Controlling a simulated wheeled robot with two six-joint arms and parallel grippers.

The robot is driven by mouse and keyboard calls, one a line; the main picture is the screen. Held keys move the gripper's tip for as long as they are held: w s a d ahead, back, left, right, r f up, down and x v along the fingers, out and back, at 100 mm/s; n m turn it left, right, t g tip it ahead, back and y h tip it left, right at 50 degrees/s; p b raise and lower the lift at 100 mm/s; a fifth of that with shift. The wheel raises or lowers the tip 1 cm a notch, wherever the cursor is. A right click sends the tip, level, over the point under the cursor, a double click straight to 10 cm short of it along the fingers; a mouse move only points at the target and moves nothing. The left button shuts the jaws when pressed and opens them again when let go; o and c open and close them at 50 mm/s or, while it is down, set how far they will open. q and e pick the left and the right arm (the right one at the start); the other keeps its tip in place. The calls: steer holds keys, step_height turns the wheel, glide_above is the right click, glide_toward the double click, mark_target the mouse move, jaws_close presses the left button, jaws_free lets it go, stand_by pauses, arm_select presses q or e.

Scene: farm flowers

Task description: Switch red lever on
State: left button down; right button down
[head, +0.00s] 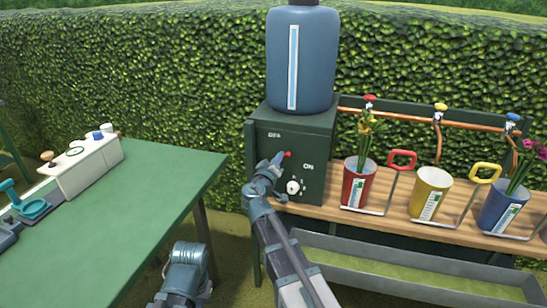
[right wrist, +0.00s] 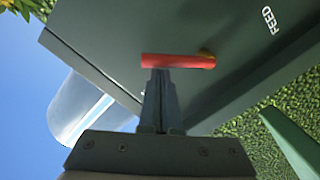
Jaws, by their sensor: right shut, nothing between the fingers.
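The red lever (head: 287,154) is on the front of a dark green box (head: 318,143), above the white ON lettering. In the right wrist view the red lever (right wrist: 178,61) is a red bar with a brassy end, lying across the tips of my fingers. My right gripper (head: 277,162) is at the lever, its fingers pointing at the box front. In the right wrist view my right gripper (right wrist: 160,75) is shut and empty, with its tips at the lever; I cannot tell whether they touch. My left gripper's fingers do not show.
A white knob (head: 293,187) sits low on the box, and a blue tank (head: 302,60) stands on top. A wooden shelf (head: 395,215) at right holds a red pot (head: 357,187), a yellow pot (head: 430,190) and a blue pot (head: 499,210). A green table (head: 130,215) is at left.

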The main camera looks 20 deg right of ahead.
arm_select(q)
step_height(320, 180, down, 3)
steer(key=b, duration=0.3)
arm_select(e)
steer(key=f+m, duration=0.1)
steer(key=m, duration=0.1)
steer(key=s+d+f+m, duration=0.1)
steer(key=m, duration=0.1)
steer(key=d+f+m, duration=0.1)
steer(key=m, duration=0.2)
steer(key=shift+s+d+f+y, duration=0.25)
steer(key=shift+s+y, duration=0.05)
steer(key=shift+s, duration=0.05)
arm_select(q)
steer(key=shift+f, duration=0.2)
arm_select(e)
steer(key=shift+f, duration=0.1)
steer(key=shift+s, duration=0.1)
